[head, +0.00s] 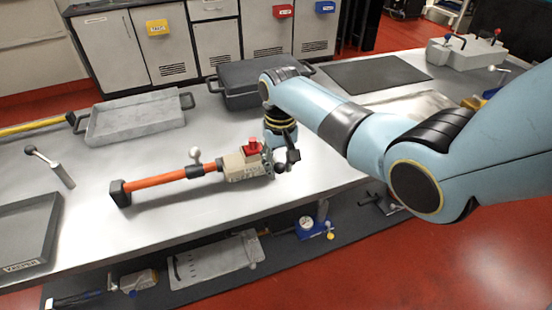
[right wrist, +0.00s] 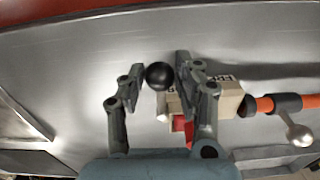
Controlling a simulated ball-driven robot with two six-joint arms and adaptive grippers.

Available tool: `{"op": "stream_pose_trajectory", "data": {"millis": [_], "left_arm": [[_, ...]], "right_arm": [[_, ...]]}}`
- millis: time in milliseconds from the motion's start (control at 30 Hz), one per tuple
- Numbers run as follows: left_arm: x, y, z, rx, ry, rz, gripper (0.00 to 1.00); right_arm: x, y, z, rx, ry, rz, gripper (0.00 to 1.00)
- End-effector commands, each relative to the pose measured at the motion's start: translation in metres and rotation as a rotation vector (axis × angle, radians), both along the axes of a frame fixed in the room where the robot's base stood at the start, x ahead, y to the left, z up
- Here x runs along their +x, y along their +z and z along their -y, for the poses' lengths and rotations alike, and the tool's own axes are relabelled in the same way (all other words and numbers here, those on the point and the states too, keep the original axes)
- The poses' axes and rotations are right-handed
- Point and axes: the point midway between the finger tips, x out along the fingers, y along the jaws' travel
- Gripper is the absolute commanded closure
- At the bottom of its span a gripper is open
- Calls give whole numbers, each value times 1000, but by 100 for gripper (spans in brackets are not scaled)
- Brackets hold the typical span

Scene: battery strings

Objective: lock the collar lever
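An orange bar (head: 160,178) lies on the metal table with a beige block (head: 239,166) at its right end. A red part (head: 252,146) sits on the block. A dark collar (head: 194,171) is around the bar beside the block, and its short lever with a silver ball (head: 194,153) points up; this silver ball also shows in the right wrist view (right wrist: 299,136). My right gripper (head: 286,158) is at the block's far end. In the right wrist view its fingers (right wrist: 160,72) are closed in on a black ball knob (right wrist: 159,76). My left gripper is out of view.
A grey tray (head: 135,121) and a dark lidded case (head: 240,92) stand behind the bar. A loose lever with a black knob (head: 48,164) and a dark tray (head: 30,240) are at left. A black mat (head: 375,74) lies at back right. The table's front edge is close.

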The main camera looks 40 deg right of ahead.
Motion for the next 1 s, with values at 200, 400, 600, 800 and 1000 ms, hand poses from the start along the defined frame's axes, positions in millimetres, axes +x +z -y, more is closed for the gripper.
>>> {"op": "stream_pose_trajectory", "data": {"millis": [200, 400, 600, 800, 1000], "left_arm": [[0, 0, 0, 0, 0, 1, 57], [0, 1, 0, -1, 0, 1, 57], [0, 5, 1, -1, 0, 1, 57], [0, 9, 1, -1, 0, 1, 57], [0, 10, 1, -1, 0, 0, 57]], "right_arm": [[0, 0, 0, 0, 0, 0, 98], [-1, 0, 1, 0, 14, -1, 100], [-2, 1, 8, -1, 94, 0, 100], [-3, 0, 15, -1, 178, 0, 100], [-4, 0, 18, -1, 221, -1, 100]]}}
